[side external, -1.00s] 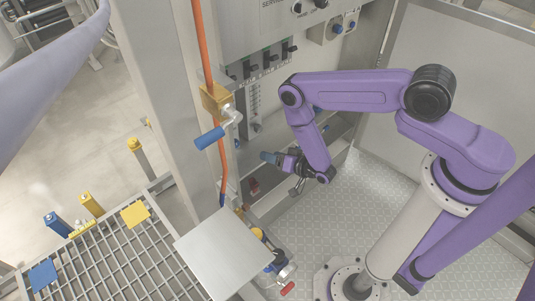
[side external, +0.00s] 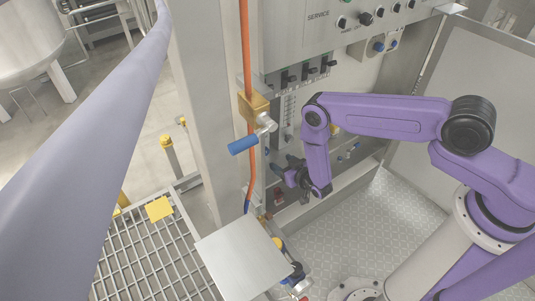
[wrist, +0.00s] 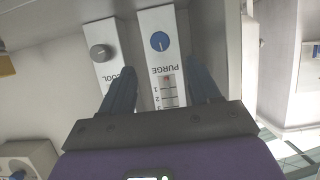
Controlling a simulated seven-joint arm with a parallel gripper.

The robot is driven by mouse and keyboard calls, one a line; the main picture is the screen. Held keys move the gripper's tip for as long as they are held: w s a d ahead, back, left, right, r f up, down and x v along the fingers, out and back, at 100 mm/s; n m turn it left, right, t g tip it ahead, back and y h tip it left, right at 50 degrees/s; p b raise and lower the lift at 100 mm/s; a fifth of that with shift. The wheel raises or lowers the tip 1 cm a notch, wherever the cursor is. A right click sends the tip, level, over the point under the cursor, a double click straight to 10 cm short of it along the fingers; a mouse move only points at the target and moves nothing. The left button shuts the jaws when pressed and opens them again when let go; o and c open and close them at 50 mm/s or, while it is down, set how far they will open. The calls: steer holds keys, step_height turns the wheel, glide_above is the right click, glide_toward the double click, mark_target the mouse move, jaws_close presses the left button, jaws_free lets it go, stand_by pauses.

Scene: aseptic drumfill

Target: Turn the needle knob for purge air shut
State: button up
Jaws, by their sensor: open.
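In the wrist view, the purge air knob (wrist: 160,41) is a round blue knob with a pale pointer mark. It sits on a white plate (wrist: 159,68) lettered PURGE, which appears upside down, above a small numbered scale. My gripper (wrist: 162,65) has its two dark fingers spread on either side of this plate, with nothing between them. The knob shows just beyond the fingertips, and I see no contact. In the side view, my gripper (side external: 283,168) is near the lower cabinet wall, fingers toward the left. I cannot make out the purge knob clearly there.
A grey knob (wrist: 100,52) on a plate ending in "OOL" sits left of the purge plate. In the side view, an orange pipe (side external: 246,50) with a brass valve and blue handle (side external: 243,144) stands left of my gripper. A flat metal plate (side external: 242,258) lies below.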

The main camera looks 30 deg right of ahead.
mark_target(267, 153)
steer(key=shift+x, duration=5.3)
steer(key=c, duration=1)
